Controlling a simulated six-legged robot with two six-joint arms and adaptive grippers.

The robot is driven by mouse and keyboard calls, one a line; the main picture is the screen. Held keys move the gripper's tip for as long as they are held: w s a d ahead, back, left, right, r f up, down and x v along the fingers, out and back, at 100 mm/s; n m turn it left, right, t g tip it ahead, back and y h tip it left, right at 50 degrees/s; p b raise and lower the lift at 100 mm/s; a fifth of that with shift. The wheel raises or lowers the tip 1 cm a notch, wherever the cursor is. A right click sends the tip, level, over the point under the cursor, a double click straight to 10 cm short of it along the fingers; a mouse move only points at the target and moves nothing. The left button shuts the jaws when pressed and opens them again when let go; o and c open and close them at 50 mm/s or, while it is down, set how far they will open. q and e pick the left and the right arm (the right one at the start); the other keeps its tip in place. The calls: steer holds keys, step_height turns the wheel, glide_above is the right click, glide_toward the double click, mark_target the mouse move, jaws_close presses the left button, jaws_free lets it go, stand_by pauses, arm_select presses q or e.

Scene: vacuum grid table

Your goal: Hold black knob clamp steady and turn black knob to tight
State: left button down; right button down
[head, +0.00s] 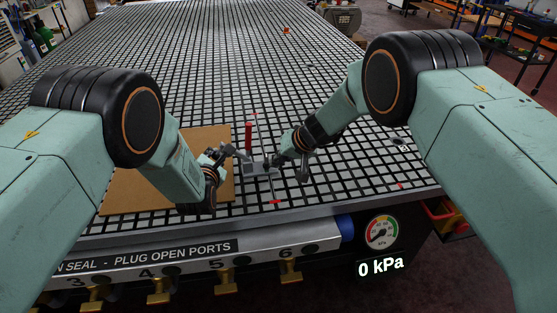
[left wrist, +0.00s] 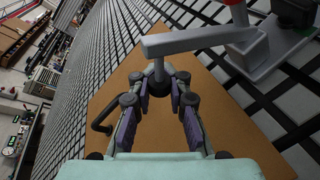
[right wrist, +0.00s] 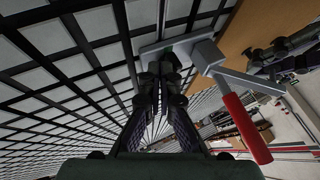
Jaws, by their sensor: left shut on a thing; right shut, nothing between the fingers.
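The clamp (head: 262,169) has a grey base, an upright red handle (head: 249,138) and a grey arm reaching out over the brown board. In the left wrist view the arm (left wrist: 190,40) carries a short spindle with a black tip (left wrist: 161,83). My left gripper (head: 226,153) is shut around this spindle end, which shows between its fingertips (left wrist: 164,86). My right gripper (head: 275,161) is shut and empty at the base's other side. In the right wrist view its fingertips (right wrist: 163,78) are close to a dark part, probably the black knob (right wrist: 172,61); they partly hide it, and contact cannot be told.
The brown board (head: 125,185) lies left of the clamp on the black-and-white grid table (head: 200,70). Thin red-tipped rods lie near the clamp. The front edge carries brass valves (head: 158,290) and a gauge (head: 382,232) beside a 0 kPa readout. Free grid lies behind the clamp.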

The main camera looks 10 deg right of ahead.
steer(key=shift+s+a, duration=0.3)
stand_by(1.6)
steer(key=shift+w, duration=0.1)
stand_by(0.3)
